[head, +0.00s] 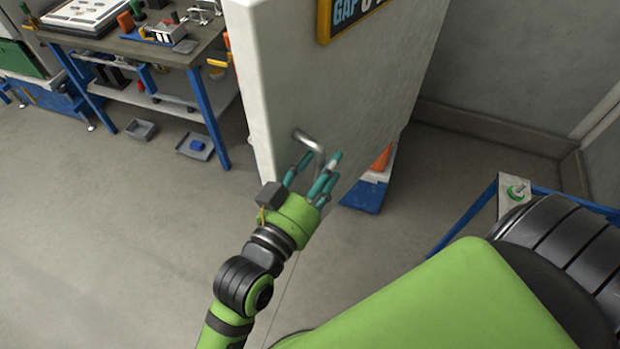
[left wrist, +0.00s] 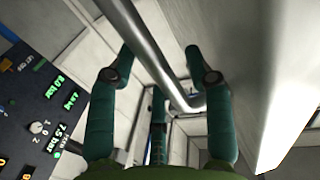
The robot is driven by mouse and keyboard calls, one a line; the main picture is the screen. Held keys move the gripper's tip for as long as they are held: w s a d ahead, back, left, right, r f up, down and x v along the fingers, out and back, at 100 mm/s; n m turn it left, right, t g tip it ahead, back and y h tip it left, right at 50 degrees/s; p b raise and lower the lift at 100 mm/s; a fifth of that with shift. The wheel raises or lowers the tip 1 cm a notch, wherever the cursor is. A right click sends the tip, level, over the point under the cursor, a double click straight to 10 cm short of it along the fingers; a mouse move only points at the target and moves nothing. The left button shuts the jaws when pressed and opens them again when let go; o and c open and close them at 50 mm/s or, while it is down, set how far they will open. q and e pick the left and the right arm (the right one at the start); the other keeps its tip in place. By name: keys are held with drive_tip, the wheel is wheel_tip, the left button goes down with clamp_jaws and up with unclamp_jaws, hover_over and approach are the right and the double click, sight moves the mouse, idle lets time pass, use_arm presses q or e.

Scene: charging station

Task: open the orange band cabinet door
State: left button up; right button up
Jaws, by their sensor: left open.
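The pale grey cabinet door (head: 350,85) stands in the upper middle of the head view; I see no orange band on its visible part. A bent metal handle (head: 308,142) sticks out from its lower face. My left gripper (head: 320,162) is open at the handle, its teal fingers pointing up towards it. In the left wrist view, the handle (left wrist: 147,50) runs diagonally between the spread fingers of the gripper (left wrist: 160,58), beside the pale panel (left wrist: 222,45). I cannot tell whether any finger touches it. My right gripper is not in view.
A workbench (head: 125,50) with blue legs and tools stands at the upper left, grey trays (head: 195,146) on the floor by it. A blue-framed stand (head: 465,215) is at right.

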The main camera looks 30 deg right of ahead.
use_arm(q)
drive_tip(key=v, duration=1.1)
drive_tip(key=shift+s+a, duration=0.2)
